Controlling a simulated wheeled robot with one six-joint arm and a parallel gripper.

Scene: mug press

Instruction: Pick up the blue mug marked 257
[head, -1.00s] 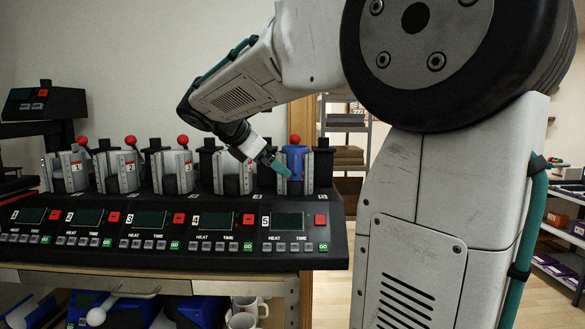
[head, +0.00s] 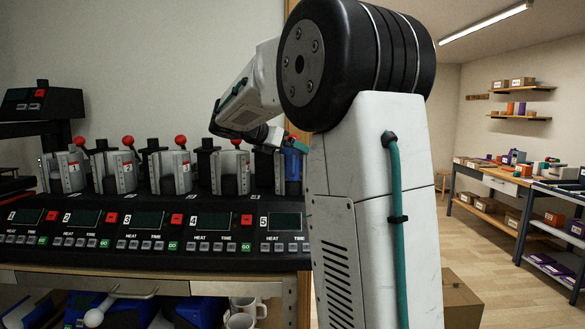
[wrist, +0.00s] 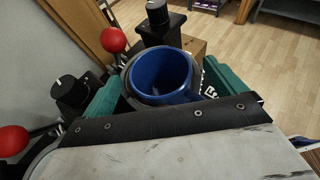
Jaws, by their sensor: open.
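The blue mug (head: 293,163) sits upright in the press at station 5, partly hidden by my arm in the head view. In the wrist view I look down into the open blue mug (wrist: 160,72), which is held within the grey press clamp. No 257 marking can be read. My gripper (wrist: 162,88) is open, with one teal finger to the left of the mug and the other to its right. In the head view my gripper (head: 290,145) is at the height of the mug's top, mostly hidden by my arm.
Several other presses with red-knobbed levers (head: 180,140) stand in a row to the left above the control panel (head: 150,230). In the wrist view, a red knob (wrist: 113,40) and a black post (wrist: 160,22) are close to the mug. White mugs (head: 245,308) are on a shelf below.

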